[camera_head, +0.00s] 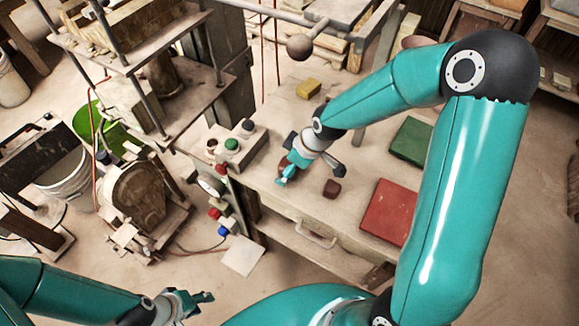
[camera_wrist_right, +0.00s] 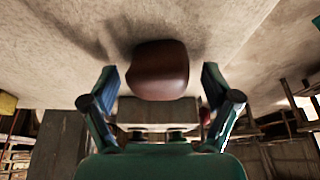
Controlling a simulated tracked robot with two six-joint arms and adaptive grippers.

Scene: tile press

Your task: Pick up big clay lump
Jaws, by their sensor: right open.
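A large rounded brown clay lump (camera_wrist_right: 160,70) sits on the bench surface in the right wrist view, between the two fingers of my right gripper (camera_wrist_right: 163,88). The fingers stand apart on either side of it, with gaps visible. In the head view, my right gripper (camera_head: 283,175) points down at the bench, largely covering this lump. A smaller dark brown lump (camera_head: 332,188) lies to the right of the gripper on the bench. My left gripper (camera_head: 206,303) is low at the front, away from the bench, with nothing seen in it; its finger gap is unclear.
The workbench (camera_head: 345,215) also carries a red slab (camera_head: 389,212), a green slab (camera_head: 411,140), a yellow block (camera_head: 309,88) and a control box with knobs (camera_head: 232,145). The press (camera_head: 150,75) and a green bucket (camera_head: 100,128) stand to the left.

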